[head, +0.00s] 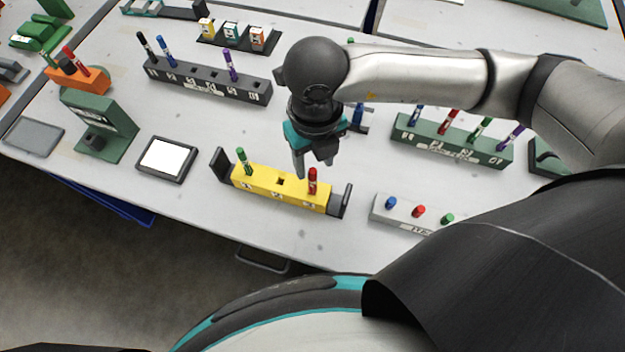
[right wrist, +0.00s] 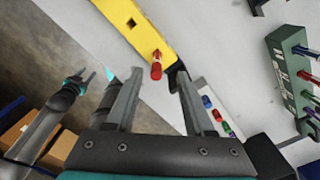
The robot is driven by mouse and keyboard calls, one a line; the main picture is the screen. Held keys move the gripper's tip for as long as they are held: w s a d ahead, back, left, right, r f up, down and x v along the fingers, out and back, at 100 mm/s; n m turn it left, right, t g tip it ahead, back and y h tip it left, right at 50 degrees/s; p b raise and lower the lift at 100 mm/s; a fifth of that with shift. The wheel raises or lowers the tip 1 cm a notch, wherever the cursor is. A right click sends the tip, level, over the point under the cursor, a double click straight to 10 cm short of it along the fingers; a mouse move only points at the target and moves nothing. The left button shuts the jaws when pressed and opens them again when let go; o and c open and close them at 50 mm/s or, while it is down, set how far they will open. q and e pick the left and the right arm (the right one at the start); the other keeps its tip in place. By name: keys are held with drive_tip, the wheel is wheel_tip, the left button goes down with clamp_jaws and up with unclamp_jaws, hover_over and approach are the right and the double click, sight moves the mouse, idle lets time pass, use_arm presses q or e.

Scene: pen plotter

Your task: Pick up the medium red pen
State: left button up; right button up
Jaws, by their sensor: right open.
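A red pen (head: 312,181) stands upright in the right part of the yellow block (head: 262,188). A green pen (head: 243,160) stands in its left part, with an empty hole between them. My right gripper (head: 306,170) is open and empty above the block, close to the red pen. In the right wrist view the red pen (right wrist: 157,64) shows between and beyond the two fingertips (right wrist: 159,73). My left gripper (right wrist: 84,75) shows small at the left of that view, its jaw state unclear. Other red pens stand in the green block (head: 449,121), white block (head: 419,211) and orange block (head: 73,57).
A dark rack (head: 205,86) with black, blue and purple pens stands behind. The green rack (head: 450,146) and white rack (head: 400,218) are to the right. A white-screened tablet (head: 167,158) lies left of the yellow block. The table's front edge is close to that block.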

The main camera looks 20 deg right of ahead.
sight(313, 179)
drive_tip(key=shift+s+a+f, duration=0.1)
drive_tip(key=shift+f, duration=1.45)
drive_tip(key=shift+s+a+f, duration=0.1)
drive_tip(key=shift+f, duration=1.45)
drive_tip(key=shift+w, duration=0.1)
clamp_jaws()
